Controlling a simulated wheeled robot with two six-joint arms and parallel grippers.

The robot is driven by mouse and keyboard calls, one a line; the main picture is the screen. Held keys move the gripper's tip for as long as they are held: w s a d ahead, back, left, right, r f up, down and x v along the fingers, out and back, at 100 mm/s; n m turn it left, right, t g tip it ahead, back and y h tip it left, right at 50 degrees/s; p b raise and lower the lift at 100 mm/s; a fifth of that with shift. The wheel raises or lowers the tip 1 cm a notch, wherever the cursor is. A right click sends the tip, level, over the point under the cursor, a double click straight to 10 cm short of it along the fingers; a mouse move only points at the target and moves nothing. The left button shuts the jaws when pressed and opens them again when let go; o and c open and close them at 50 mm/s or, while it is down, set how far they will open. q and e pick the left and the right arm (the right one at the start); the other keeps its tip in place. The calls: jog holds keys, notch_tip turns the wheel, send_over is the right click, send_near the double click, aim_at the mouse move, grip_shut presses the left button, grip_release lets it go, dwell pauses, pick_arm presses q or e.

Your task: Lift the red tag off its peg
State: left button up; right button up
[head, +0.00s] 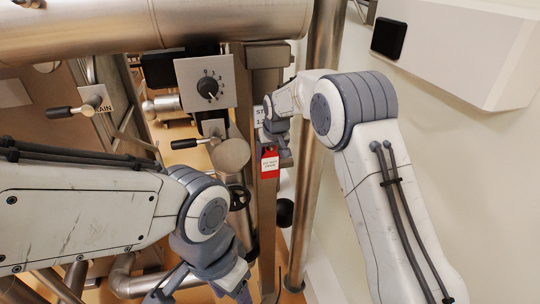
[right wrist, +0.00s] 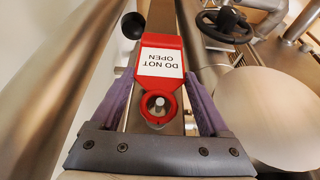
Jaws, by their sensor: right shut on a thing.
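The red tag (head: 269,168) hangs on the front of a metal post (head: 266,205) in the head view. In the right wrist view the tag (right wrist: 161,42) has a white "DO NOT OPEN" label and a ring at its near end. The light tip of the peg (right wrist: 158,103) shows inside the ring. My right gripper (head: 274,148) is at the tag, and in the right wrist view its purple fingers (right wrist: 162,84) are shut on it from both sides. My left gripper (head: 203,288) is low in the head view, away from the tag, its fingertips cut off by the frame edge.
A dial panel (head: 207,83) and a lever handle (head: 184,144) are left of the post. A black handwheel (head: 239,197) sits below them. A steel pipe (head: 318,150) runs close on the right, with a wall box (head: 455,50) beyond.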

jog(key=shift+r, duration=0.25)
jog(key=shift+s+d+f+b, duration=0.1)
jog(key=shift+s+b, duration=0.25)
jog(key=shift+s, duration=0.1)
jog(key=shift+s+d+b, duration=0.15)
jog(key=shift+s+b, duration=0.4)
jog(key=shift+s, duration=0.3)
jog(key=s+b, duration=0.1)
jog(key=s, duration=0.1)
jog(key=s+d+b, duration=0.1)
jog(key=s, duration=0.1)
jog(key=shift+s, duration=0.4)
